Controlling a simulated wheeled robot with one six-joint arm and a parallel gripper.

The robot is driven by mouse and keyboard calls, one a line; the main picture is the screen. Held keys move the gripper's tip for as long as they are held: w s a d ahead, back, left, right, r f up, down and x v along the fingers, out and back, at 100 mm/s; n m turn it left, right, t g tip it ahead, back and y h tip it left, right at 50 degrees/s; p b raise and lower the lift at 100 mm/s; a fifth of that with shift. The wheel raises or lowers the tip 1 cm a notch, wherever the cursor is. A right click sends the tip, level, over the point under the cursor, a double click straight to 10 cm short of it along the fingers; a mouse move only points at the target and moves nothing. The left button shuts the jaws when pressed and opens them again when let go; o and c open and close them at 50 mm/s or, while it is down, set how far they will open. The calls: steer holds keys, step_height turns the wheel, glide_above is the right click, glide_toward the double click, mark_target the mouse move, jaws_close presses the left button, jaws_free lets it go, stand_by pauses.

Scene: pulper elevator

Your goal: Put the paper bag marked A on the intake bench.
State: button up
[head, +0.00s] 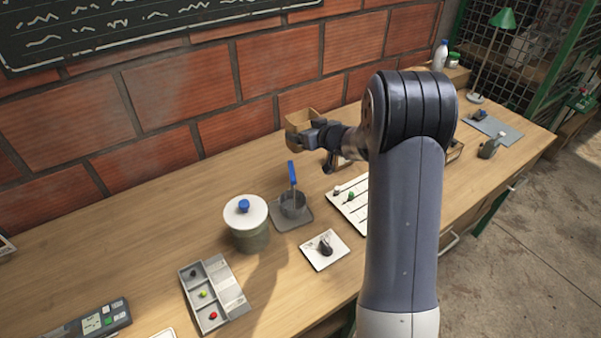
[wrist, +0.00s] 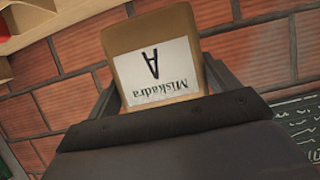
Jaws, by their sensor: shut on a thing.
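The paper bag marked A (wrist: 155,62) is brown with a white label reading "Miskadra" and a large A, upside down in the wrist view. My gripper (wrist: 165,85) is shut on it, with one finger at each side. In the head view the bag (head: 300,121) shows as a small brown shape at the end of my arm, close to the brick wall and over the far part of a long wooden bench (head: 130,230). My gripper (head: 312,135) partly covers it there. I cannot tell from the frames whether this bench is the intake bench.
On the bench stand a lidded pot (head: 246,225), a grey cup with a blue-handled tool (head: 292,203), a white card with a dark object (head: 325,250), a sectioned tray (head: 214,292) and a keypad device (head: 95,322). A green lamp (head: 502,19) stands far right. The bench's left middle is clear.

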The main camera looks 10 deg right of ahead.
step_height(320, 180, down, 16)
steer(key=shift+r, duration=0.2)
stand_by(0.4)
steer(key=shift+f, duration=0.25)
steer(key=o, duration=1.2)
steer(key=shift+r, duration=0.15)
steer(key=shift+c, duration=0.2)
steer(key=shift+r, duration=0.1)
steer(key=b+v, duration=0.1)
steer(key=v, duration=1.1)
steer(key=shift+b, duration=0.35)
